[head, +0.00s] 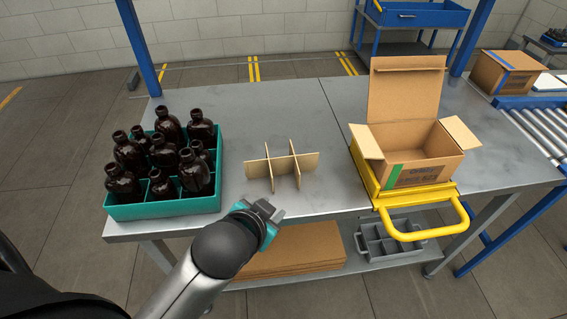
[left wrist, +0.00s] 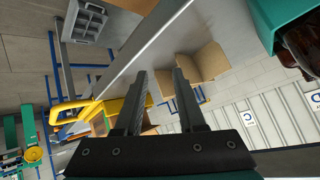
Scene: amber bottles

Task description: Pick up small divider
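The small divider (head: 282,166), made of pale brown interlocking slats, stands on the grey metal table, between the bottle crate and the open box. My left gripper (head: 262,209) is at the table's front edge, in front of and a little left of the divider, and apart from it. In the left wrist view the two dark fingers of my left gripper (left wrist: 160,82) are spread with nothing between them. My right gripper is in neither view.
A teal crate (head: 165,208) of dark amber bottles stands on the left. An open cardboard box (head: 425,175) sits in a yellow frame with a handle (head: 425,232) on the right. Flat cardboard (head: 290,252) and a grey divided tray (head: 395,241) lie on the lower shelf.

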